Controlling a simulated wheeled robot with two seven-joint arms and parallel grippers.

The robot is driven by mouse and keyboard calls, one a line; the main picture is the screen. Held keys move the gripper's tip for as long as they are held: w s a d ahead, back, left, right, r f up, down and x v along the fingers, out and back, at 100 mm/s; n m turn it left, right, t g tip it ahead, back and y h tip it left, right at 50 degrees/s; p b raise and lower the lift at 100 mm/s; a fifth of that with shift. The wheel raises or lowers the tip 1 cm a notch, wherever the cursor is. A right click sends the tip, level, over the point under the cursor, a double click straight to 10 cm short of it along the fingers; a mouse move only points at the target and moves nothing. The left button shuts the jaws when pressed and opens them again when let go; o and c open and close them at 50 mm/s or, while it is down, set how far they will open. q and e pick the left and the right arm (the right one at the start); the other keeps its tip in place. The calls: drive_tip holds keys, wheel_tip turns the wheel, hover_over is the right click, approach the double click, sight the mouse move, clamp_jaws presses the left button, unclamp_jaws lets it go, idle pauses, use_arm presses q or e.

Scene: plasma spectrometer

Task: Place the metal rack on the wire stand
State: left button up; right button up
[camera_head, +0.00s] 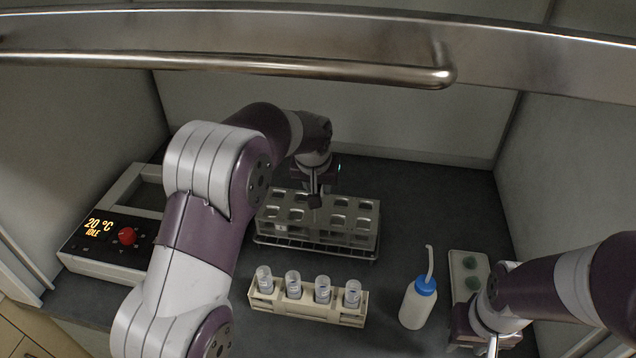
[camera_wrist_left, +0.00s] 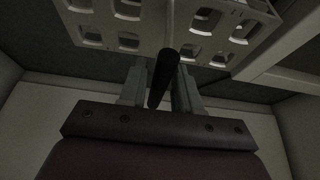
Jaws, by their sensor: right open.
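The metal rack (camera_head: 356,222) is a grey rack with two rows of square holes, at the middle back in the head view. The wire stand (camera_head: 300,246) shows as thin wires along its lower edge. The rack is over the stand; I cannot tell whether it touches it. My left gripper (camera_head: 315,190) is above the rack's middle.
A cream holder (camera_head: 295,310) with several capped tubes stands in front of the rack. A heater (camera_head: 110,238) reading 20 °C stands left. A metal bar crosses the top.

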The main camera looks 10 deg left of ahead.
use_arm(q)
drive_tip(key=shift+o, duration=0.5)
drive_tip(key=shift+r, duration=0.2)
drive_tip(key=b+v, duration=0.1)
drive_tip(key=v, duration=1.1)
drive_tip(key=s+a+f+g, duration=0.1)
drive_tip(key=s+a+f, duration=0.2)
drive_tip(key=s+f, duration=0.5)
drive_tip(key=s+a+f+g, duration=0.2)
drive_tip(key=s+f, duration=0.6)
drive_tip(key=s, duration=0.8)
drive_tip(key=shift+s+a+f, duration=0.15)
drive_tip(key=shift+a+f, duration=0.1)
drive_tip(key=shift+a, duration=0.35)
